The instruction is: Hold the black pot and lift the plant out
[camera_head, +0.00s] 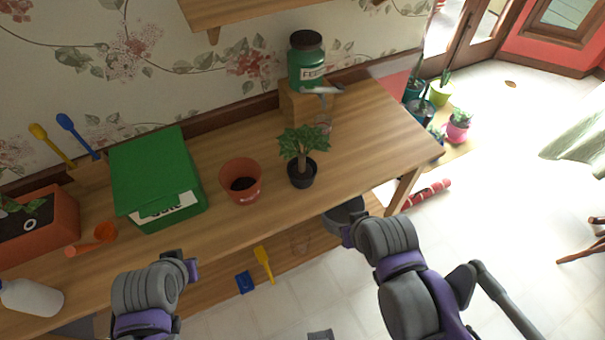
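The black pot (301,177) stands upright on the wooden table, right of the middle of the view. The green leafy plant (302,144) is in it, its stem rising from the pot and its leaves spreading above the rim. My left gripper (190,268) is at the table's front edge, well to the left of the pot and nearer me. My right gripper (347,236) is in front of the table, below and right of the pot. Both are apart from the pot and plant. Their fingers are too small and hidden to show whether they are open.
A terracotta pot (240,182) with dark soil stands just left of the black pot. A green box (155,178) is farther left. A green jar (306,62) stands on a wooden block (297,102) behind the plant. The table right of the black pot is clear.

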